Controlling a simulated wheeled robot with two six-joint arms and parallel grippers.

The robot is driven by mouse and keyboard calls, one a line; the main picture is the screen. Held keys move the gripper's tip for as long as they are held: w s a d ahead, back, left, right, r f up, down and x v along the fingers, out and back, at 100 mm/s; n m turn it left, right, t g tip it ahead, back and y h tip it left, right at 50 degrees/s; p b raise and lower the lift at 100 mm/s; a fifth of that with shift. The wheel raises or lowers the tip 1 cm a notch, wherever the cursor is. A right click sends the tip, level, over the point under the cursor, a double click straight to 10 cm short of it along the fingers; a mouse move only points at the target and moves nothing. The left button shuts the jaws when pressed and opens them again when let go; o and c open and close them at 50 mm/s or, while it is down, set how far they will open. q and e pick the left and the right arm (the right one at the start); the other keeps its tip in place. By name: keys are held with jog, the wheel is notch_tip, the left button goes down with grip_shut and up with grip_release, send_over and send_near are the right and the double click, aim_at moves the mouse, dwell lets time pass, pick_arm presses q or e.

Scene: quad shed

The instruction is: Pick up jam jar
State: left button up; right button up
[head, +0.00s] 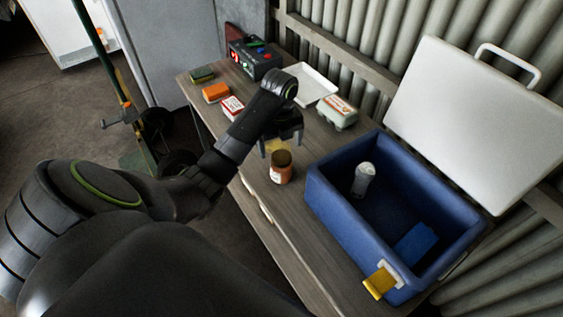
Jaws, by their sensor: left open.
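The jam jar (281,168) stands upright on the wooden bench, with a dark lid, a reddish-brown body and a pale label. My left gripper (281,146) is open and empty, just behind the jar in the head view. Its fingers point down toward the bench, and I cannot tell whether either one touches the jar. A small yellowish thing shows between the fingers, partly hidden by the gripper. My right gripper is not in view.
Right of the jar stands an open blue cool box (329,206) with a white bottle (363,179) and a blue block (415,244) inside. Farther back are a white tray (312,82), a carton (338,112), a black device (254,58), an orange block (215,92) and a red-and-white box (232,106).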

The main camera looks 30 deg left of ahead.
aim_at(281, 157)
pick_arm(q)
jog(key=shift+f+b, duration=2.2)
jog(key=shift+f, duration=0.4)
notch_tip(281, 157, down, 3)
jog(key=shift+w+f, duration=0.15)
jog(key=shift+c, duration=0.5)
jog(key=c, duration=1.4)
jog(key=shift+c, duration=0.2)
